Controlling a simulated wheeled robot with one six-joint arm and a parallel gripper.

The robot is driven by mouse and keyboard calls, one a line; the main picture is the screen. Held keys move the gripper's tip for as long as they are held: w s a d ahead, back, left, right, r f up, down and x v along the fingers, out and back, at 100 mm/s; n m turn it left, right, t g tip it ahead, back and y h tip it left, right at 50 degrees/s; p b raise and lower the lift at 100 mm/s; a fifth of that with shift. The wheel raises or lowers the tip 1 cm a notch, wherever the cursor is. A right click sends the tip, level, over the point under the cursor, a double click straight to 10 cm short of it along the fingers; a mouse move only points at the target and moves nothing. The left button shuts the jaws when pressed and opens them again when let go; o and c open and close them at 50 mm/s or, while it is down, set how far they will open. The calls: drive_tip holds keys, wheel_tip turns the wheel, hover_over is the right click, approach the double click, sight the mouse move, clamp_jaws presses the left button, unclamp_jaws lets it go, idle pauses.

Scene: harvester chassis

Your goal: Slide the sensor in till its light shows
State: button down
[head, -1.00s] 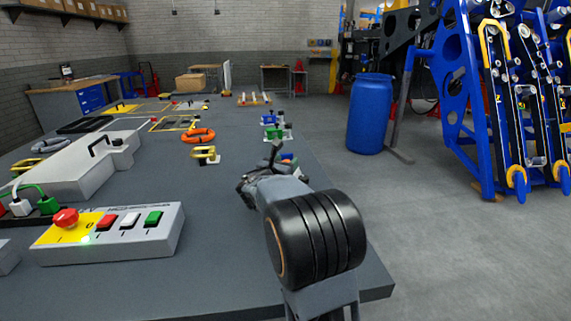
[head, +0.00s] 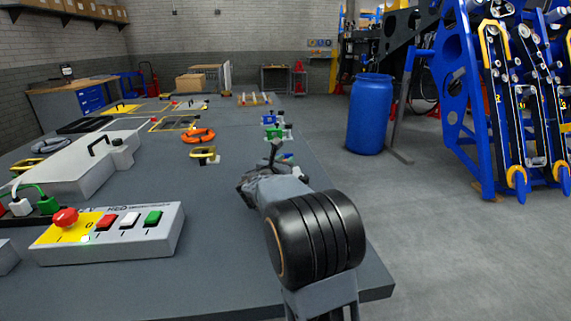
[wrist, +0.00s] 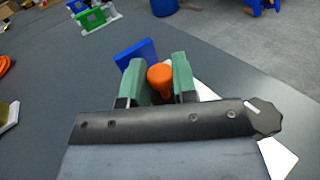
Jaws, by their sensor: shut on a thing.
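In the wrist view my gripper (wrist: 158,80) has its two green fingers on either side of an orange round-ended part (wrist: 160,75), which looks like the sensor. The fingers are shut on it. A blue block (wrist: 134,55) stands just beyond the fingers, to the left of the orange part. A white plate (wrist: 281,158) lies below, partly hidden by my gripper. I cannot tell how far the sensor sits in its holder, and no lit light shows on it. In the head view my arm hides most of the gripper and the sensor.
Green and blue fixtures (wrist: 93,18) on white plates stand farther along the bench. An orange ring (head: 200,135) and a yellow handle piece (head: 203,153) lie left of my arm. A button box (head: 108,235) is at the near left. A blue barrel (head: 369,114) stands on the floor.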

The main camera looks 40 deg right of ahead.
drive_tip(key=c, duration=0.9)
unclamp_jaws()
drive_tip(key=p+v, duration=0.1)
drive_tip(key=v, duration=1.2)
drive_tip(key=shift+s+a, duration=0.2)
drive_tip(key=shift+a, duration=0.15)
